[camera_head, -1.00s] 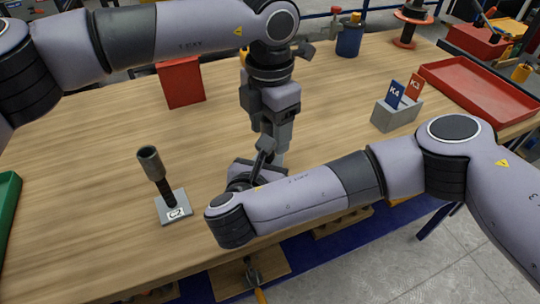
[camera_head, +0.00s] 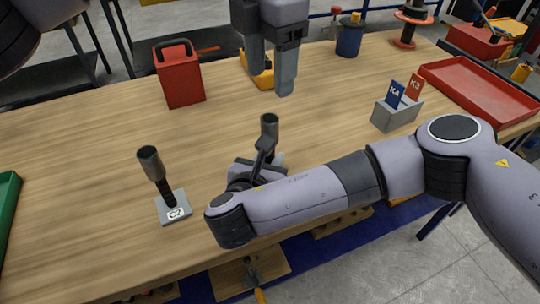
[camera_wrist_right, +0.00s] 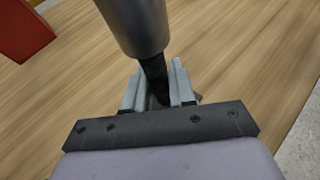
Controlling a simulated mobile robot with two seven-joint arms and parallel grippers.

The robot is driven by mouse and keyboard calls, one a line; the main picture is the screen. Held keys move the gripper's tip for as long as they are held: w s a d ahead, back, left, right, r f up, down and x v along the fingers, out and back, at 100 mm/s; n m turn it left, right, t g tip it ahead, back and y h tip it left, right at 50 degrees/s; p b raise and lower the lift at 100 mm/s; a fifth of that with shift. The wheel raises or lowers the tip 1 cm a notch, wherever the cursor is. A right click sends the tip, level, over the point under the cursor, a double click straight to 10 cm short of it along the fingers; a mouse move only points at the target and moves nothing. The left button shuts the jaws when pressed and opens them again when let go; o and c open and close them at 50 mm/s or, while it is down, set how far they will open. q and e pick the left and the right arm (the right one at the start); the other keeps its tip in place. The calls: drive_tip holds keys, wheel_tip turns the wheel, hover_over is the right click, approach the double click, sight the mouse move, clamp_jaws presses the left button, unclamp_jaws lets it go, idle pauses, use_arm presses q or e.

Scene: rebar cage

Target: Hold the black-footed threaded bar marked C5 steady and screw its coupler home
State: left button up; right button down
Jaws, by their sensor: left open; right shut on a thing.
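A dark threaded bar (camera_head: 264,157) stands nearly upright with a grey cylindrical coupler (camera_head: 269,124) on its top. My right gripper (camera_wrist_right: 157,88) is shut on this bar below the coupler. In the right wrist view the bar (camera_wrist_right: 155,76) shows between the fingers, and the coupler (camera_wrist_right: 137,22) is above them. The bar's foot and any C5 mark are hidden by my right arm. My left gripper (camera_head: 270,80) is open and empty, above and behind the coupler, apart from it. A second bar (camera_head: 163,188) with a coupler stands left on a grey plate marked C2 (camera_head: 177,205).
A red can (camera_head: 181,82) stands behind on the left, and a yellow object (camera_head: 260,80) is partly behind my left gripper. A grey block (camera_head: 398,115) with K4 and K3 cards and a red tray (camera_head: 478,92) are on the right. The middle-left tabletop is clear.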

sight(268, 161)
drive_tip(key=c, duration=0.8)
unclamp_jaws()
drive_tip(key=shift+c, duration=0.2)
drive_tip(key=v, duration=0.5)
drive_tip(key=shift+s+r+p, duration=0.2)
drive_tip(key=shift+r+p, duration=0.15)
drive_tip(key=shift+s+a+r+p, duration=0.15)
drive_tip(key=shift+s+a+p, duration=0.1)
drive_tip(key=shift+s+p, duration=0.25)
drive_tip(key=shift+s, duration=0.25)
